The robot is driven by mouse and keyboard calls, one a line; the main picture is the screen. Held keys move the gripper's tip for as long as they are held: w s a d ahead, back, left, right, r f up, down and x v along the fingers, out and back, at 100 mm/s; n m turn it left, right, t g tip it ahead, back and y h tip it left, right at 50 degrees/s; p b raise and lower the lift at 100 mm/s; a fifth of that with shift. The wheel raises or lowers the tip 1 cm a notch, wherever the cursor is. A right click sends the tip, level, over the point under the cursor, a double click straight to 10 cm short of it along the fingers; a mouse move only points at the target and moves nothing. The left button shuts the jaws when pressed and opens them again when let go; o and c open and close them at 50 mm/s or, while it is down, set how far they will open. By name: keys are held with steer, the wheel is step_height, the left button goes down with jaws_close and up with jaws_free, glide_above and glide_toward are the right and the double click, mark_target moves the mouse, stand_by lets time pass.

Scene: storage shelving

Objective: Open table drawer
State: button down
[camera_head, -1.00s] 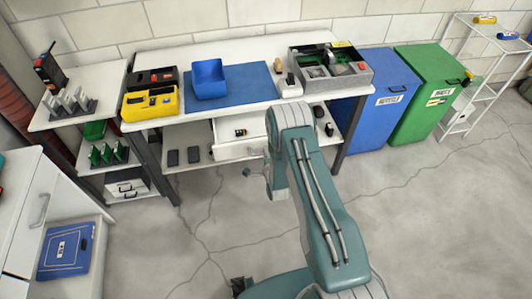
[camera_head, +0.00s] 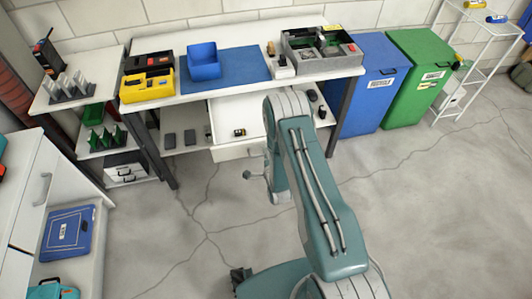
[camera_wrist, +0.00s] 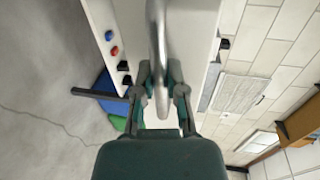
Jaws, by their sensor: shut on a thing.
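The white table drawer (camera_head: 237,151) is under the work table and stands pulled out, with its inside showing. A small dark and yellow item (camera_head: 239,132) lies in it. In the wrist view the white drawer front (camera_wrist: 195,35) is close ahead, with a grey metal handle (camera_wrist: 157,50) across the middle. My gripper (camera_wrist: 161,98) is shut on this handle, one finger on each side. In the head view my arm hides part of the drawer's right side and most of the gripper.
The white work table (camera_head: 220,95) carries a blue bin (camera_head: 204,62), a yellow toolbox (camera_head: 148,86) and a grey case (camera_head: 320,52). A blue bin (camera_head: 366,95) and a green bin (camera_head: 420,75) stand right.

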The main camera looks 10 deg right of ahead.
steer(key=shift+s+a+f, duration=0.15)
steer(key=shift+s+f, duration=0.05)
steer(key=shift+f, duration=0.1)
steer(key=c, duration=0.7)
jaws_free()
steer(key=shift+w+a+r, duration=0.1)
steer(key=shift+r, duration=0.1)
steer(key=v, duration=1.2)
steer(key=shift+w, duration=0.1)
